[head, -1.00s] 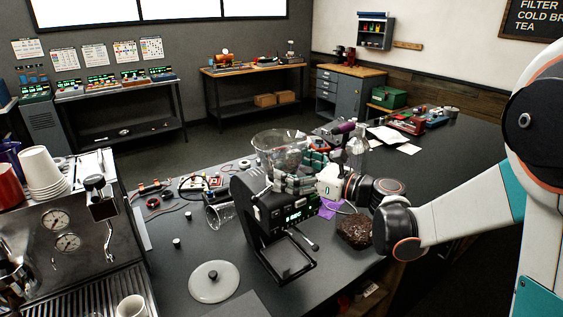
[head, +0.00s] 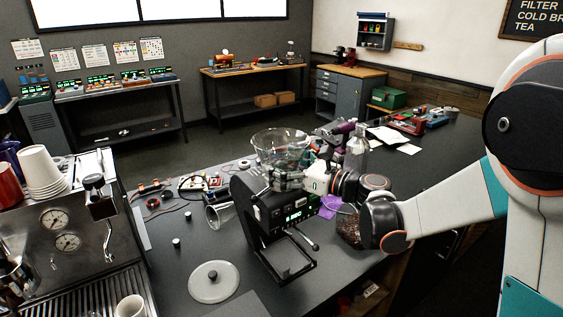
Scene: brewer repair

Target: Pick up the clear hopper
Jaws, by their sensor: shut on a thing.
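The clear hopper (head: 281,143) is a transparent, wide-mouthed vessel. It sits at the top of the black grinder (head: 262,212) on the dark counter, with its rim upright. My gripper (head: 287,180) is at the hopper's lower part, coming in from the right, and is shut on it. The fingertips are partly lost against the clear wall and the black machine. I cannot tell whether the hopper's base is still touching the machine.
A round pale lid (head: 213,281) lies on the counter in front. A clear cup (head: 219,211) lies tipped left of the machine. A clear bottle (head: 356,150) stands behind my gripper. A steel espresso machine (head: 75,240) fills the left. A dark bag of beans (head: 349,231) is partly hidden by my arm.

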